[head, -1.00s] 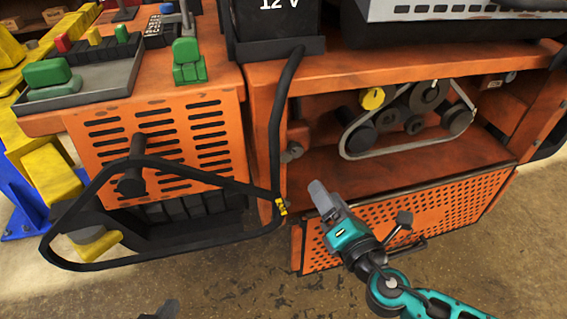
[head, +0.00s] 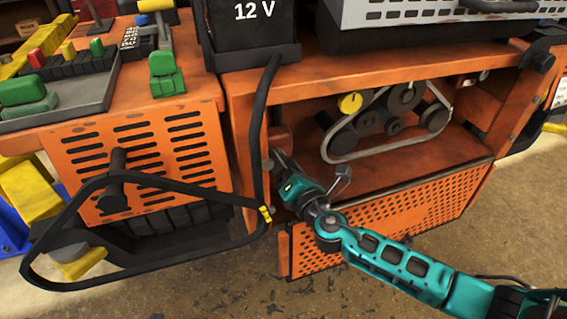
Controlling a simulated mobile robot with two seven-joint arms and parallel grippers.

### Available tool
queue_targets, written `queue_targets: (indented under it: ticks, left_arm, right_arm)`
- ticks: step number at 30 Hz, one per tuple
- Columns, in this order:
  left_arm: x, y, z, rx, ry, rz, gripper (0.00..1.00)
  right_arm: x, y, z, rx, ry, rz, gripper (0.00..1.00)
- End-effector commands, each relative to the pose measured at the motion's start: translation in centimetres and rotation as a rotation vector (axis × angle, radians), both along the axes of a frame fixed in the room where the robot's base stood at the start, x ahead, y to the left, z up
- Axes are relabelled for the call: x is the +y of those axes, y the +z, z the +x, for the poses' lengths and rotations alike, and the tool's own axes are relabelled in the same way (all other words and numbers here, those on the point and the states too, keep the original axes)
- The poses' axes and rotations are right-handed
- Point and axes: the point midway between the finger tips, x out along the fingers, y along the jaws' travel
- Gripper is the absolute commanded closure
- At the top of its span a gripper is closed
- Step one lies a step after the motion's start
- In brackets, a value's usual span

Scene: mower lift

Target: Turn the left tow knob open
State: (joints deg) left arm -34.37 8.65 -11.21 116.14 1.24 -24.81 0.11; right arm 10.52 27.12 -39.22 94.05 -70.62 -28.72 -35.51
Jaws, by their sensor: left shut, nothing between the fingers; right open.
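A small grey knob (head: 267,165), which looks like the left tow knob, sits on the left post of the orange mower's open bay. Only part of it shows, beside the fingers of my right gripper (head: 279,160). That gripper reaches in from the right, and its grey fingers are at the knob. It is open, but the gap between its fingers is hard to see, and I cannot tell whether they touch the knob or stand around it. My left gripper is not in view.
A black bar loop (head: 150,270) with a yellow band (head: 265,214) stands out in front, close left of my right gripper. A silver belt (head: 385,152) runs over pulleys inside the bay. A perforated orange panel (head: 400,220) hangs below. The black 12 V battery (head: 252,30) is above.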

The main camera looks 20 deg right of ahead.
Motion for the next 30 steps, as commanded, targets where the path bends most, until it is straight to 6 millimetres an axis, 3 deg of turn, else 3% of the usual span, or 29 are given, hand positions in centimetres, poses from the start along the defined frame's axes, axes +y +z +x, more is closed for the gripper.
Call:
queue_targets:
  ticks: [10, 27, 30]
  left_arm:
    - [-0.23, -0.18, -0.33, 0.010, -0.003, -0.003, 1.00]
    - [-0.43, 0.14, -0.20, 0.003, -0.002, -0.008, 1.00]
    - [-0.42, 0.18, -0.18, 0.002, -0.002, -0.009, 1.00]
  right_arm:
    - [0.07, 0.02, 0.33, 0.000, 0.000, 0.001, 0.38]
    - [0.04, -0.01, 0.31, 0.000, 0.000, 0.001, 0.93]
    - [0.03, 0.00, 0.31, 0.001, -0.001, -0.001, 0.93]
